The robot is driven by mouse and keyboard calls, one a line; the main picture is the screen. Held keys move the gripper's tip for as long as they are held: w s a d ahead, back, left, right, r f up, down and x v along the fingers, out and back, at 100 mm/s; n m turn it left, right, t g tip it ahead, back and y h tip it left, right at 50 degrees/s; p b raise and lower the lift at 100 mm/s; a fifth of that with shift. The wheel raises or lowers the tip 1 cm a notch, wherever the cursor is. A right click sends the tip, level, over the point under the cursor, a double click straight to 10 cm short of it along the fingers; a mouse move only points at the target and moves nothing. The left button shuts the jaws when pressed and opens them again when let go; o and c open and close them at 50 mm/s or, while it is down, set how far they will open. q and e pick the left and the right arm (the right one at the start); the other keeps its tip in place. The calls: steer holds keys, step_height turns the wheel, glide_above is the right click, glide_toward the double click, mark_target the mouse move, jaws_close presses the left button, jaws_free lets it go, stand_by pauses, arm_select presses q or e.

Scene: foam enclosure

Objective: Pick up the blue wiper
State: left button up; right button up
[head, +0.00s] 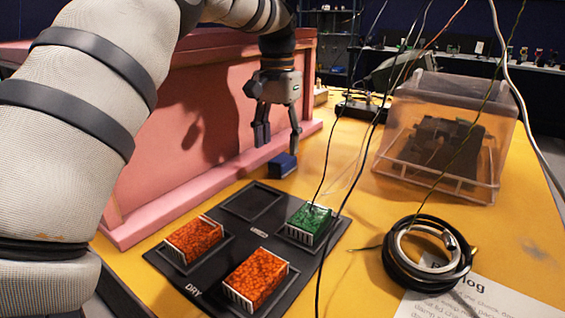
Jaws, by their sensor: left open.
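The blue wiper (283,165) is a small dark blue block on the yellow table, just beyond the back edge of the black tray. My left gripper (278,138) hangs pointing down above and around it, with its fingers open. One finger is to the left of the wiper and the other is above its right side. I cannot tell whether the fingers touch it. My right gripper is not in view.
A black tray (220,246) holds two orange blocks (258,277) and a green block (310,222); one slot is empty. A pink foam wall (180,130) stands at left. A clear box (445,140), coiled cable (425,255) and hanging wires are at right.

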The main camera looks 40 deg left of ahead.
mark_target(280, 159)
arm_select(q)
steer(key=f, duration=0.5)
steer(key=shift+w+d+f, duration=0.15)
steer(key=shift+w, duration=0.05)
steer(key=c, duration=1.1)
steer(key=shift+c, duration=0.2)
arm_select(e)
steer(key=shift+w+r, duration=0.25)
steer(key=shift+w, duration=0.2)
arm_select(q)
steer(key=shift+r, duration=0.5)
steer(key=shift+w+r, duration=0.1)
steer(key=shift+r, duration=0.75)
steer(key=s+d+r+p, duration=0.1)
steer(key=s+d+r, duration=0.6)
steer(key=d+r, duration=0.3)
steer(key=shift+d+r+p, duration=0.15)
steer(key=shift+d+p, duration=0.2)
steer(key=shift+d, duration=0.75)
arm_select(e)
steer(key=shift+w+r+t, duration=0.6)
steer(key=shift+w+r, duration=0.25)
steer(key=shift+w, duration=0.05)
